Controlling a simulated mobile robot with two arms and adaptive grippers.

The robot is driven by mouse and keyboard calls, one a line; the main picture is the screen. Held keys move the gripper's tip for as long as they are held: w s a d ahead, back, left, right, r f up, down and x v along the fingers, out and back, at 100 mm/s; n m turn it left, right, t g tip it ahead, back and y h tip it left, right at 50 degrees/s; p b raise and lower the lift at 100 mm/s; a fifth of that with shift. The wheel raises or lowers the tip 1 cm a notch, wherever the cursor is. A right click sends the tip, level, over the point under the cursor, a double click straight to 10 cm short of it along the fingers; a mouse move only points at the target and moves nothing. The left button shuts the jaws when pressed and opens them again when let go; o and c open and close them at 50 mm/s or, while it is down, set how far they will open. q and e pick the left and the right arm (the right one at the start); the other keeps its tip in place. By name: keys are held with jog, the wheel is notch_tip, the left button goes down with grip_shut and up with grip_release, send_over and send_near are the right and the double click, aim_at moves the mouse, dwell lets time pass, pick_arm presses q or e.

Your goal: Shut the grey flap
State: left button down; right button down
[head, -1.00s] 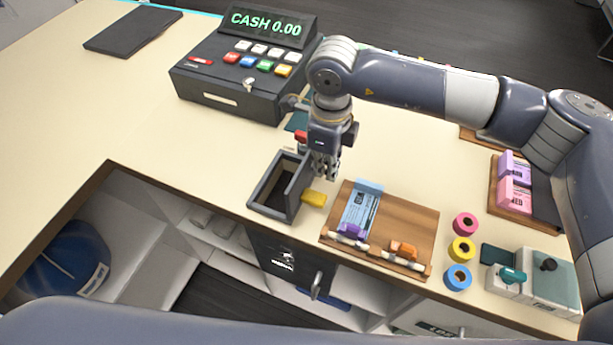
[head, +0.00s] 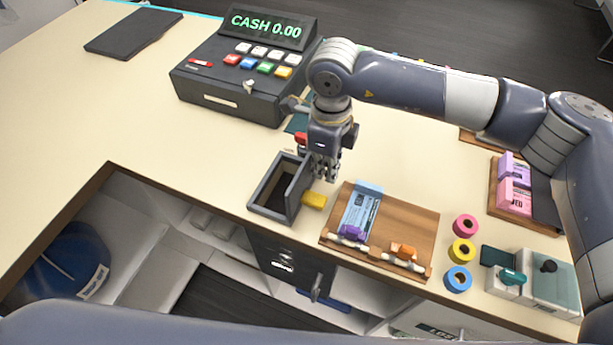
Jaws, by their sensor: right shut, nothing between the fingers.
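The grey flap (head: 298,190) stands up on the right side of a small dark grey open box (head: 268,207) at the counter's front edge. A yellow tab (head: 314,200) sticks out to the right from the flap. My right gripper (head: 325,178) is shut and empty, pointing down just right of the flap, above and behind the yellow tab. I cannot tell whether its fingertips touch the flap. My left gripper is not in view.
A cash register (head: 245,70) stands behind the box. A wooden board (head: 395,225) with tickets and clips lies to the right, then coloured tape rolls (head: 462,250) and a grey-green device (head: 540,280). The counter left of the box is clear.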

aim_at(310, 182)
jog(key=shift+w+a+b, duration=0.25)
jog(key=shift+a+b, duration=0.15)
jog(key=shift+a, duration=0.4)
jog(key=shift+w+a+b, duration=0.25)
jog(key=shift+a+b, duration=0.15)
jog(key=shift+a, duration=0.35)
notch_tip(310, 182, up, 9)
jog(key=d+p, duration=0.1)
jog(key=p, duration=0.1)
jog(key=shift+s+p, duration=0.2)
jog(key=shift+p, duration=0.2)
jog(key=shift+d, duration=0.1)
dwell(0.8)
